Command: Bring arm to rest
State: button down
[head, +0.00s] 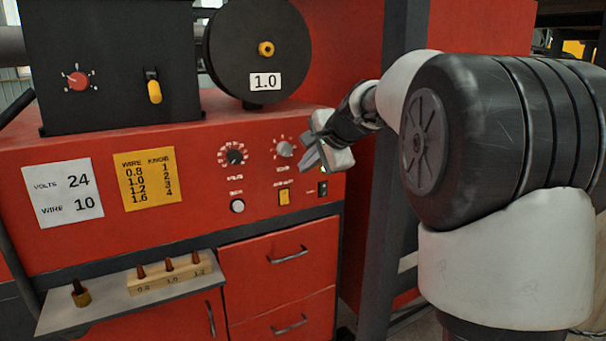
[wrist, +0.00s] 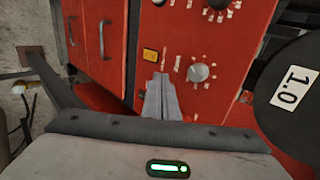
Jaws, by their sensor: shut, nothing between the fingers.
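My gripper (head: 309,150) is in front of the right end of the red machine's control panel (head: 120,215), close to the grey knob (head: 284,149) and above the yellow switch (head: 284,197). In the wrist view my gripper (wrist: 161,85) has its fingers together with nothing between them. The grey knob (wrist: 198,73) is just right of the fingertips there, and the yellow switch (wrist: 150,55) is just above them. I cannot tell whether the fingers touch the panel. My arm reaches in from the right.
A black dial knob (head: 234,156) is left of the grey knob. A black spool marked 1.0 (head: 295,50) and a black box (head: 110,100) stand on top. A shelf (head: 60,318) with a wooden tip block (head: 165,279) juts out below. Drawers (head: 265,260) are lower right. A dark post (head: 385,240) stands right.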

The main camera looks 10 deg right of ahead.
jog(key=shift+s+d+r, duration=0.1)
jog(key=s+a+f+n+g, duration=0.1)
jog(key=s+n, duration=0.2)
jog(key=s, duration=0.5)
jog(key=s+a+f+n+g+h, duration=0.1)
jog(key=s+a+n, duration=0.1)
jog(key=s, duration=0.5)
jog(key=s+a+f+n, duration=0.1)
jog(key=s+n, duration=0.2)
jog(key=s, duration=0.5)
jog(key=s+d+f+n+g+h, duration=0.1)
jog(key=s+f+n, duration=0.2)
jog(key=s, duration=0.5)
jog(key=s+f+n+g+h, duration=0.1)
jog(key=s+f+n, duration=0.2)
jog(key=s+f, duration=0.2)
jog(key=s, duration=0.3)
jog(key=shift+d+f, duration=0.35)
jog(key=shift+f, duration=0.05)
jog(key=shift+s, duration=0.1)
